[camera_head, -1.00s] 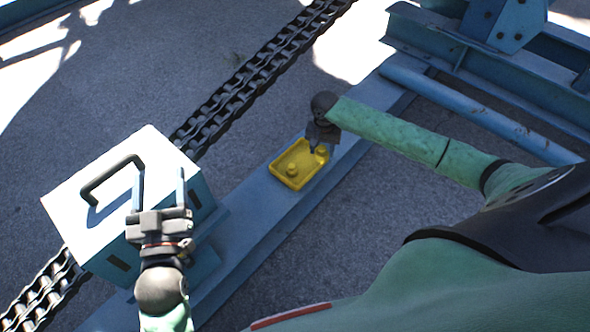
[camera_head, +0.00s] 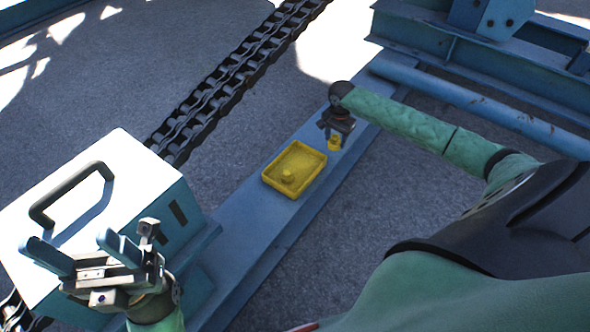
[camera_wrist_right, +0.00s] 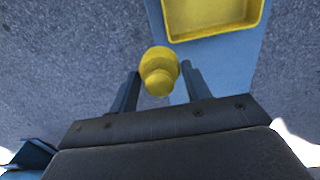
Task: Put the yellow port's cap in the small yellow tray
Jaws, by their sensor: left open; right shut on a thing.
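My right gripper (camera_head: 334,134) is just beyond the tray's right corner, shut on a yellow cap (camera_head: 334,143). In the right wrist view the cap (camera_wrist_right: 158,70) sits between the two fingers, outside the tray (camera_wrist_right: 210,35), whose near wall shows at the top. How high the cap is above the beam is hard to tell. My left gripper (camera_head: 83,250) is open and empty over the near side of the white-topped blue box.
The blue box (camera_head: 120,160) with a dark handle (camera_head: 75,190) stands at the left. A heavy chain (camera_head: 235,75) runs along the beam's far side. The blue beam (camera_head: 240,215) is bare in front of the tray. A blue pipe and frame (camera_head: 480,100) lie at the upper right.

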